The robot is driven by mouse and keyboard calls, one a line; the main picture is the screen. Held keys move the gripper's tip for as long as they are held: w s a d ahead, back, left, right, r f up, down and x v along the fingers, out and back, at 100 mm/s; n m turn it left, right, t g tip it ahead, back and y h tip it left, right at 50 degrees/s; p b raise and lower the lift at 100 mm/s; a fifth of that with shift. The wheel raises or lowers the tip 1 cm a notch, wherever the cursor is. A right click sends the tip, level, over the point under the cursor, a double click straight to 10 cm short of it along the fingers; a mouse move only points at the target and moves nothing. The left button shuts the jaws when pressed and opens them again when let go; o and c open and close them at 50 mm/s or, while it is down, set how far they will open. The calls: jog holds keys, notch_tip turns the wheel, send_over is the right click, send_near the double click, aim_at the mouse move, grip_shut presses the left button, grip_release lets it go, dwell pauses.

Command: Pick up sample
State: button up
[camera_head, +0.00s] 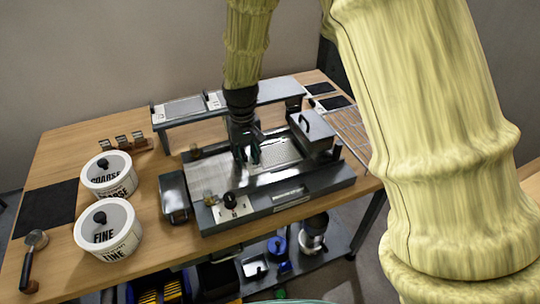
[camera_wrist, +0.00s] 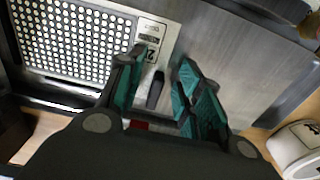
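No thing is clearly marked as the sample. A small dark upright piece (camera_wrist: 155,90) shows between my fingers in the wrist view, beside a pale label plate (camera_wrist: 151,44) with a "2" on it; I cannot tell whether it is the sample. My gripper (camera_head: 247,156) points down over the metal bench unit (camera_head: 207,176) in the head view. In the wrist view my gripper (camera_wrist: 158,76) has its teal fingertips apart, with a visible gap on both sides of the dark piece. The gripper hides part of the unit in the head view.
A perforated plate (camera_wrist: 75,40) lies beside the label. White tubs marked COARSE (camera_head: 108,175) and FINE (camera_head: 108,233) stand at left. A raised shelf (camera_head: 275,91) runs behind the unit, a box with a handle (camera_head: 312,135) at its right. Bare wooden table (camera_head: 75,145) shows at left.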

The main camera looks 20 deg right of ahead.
jog(key=shift+c, duration=0.2)
grip_shut()
jog(key=shift+r, duration=0.1)
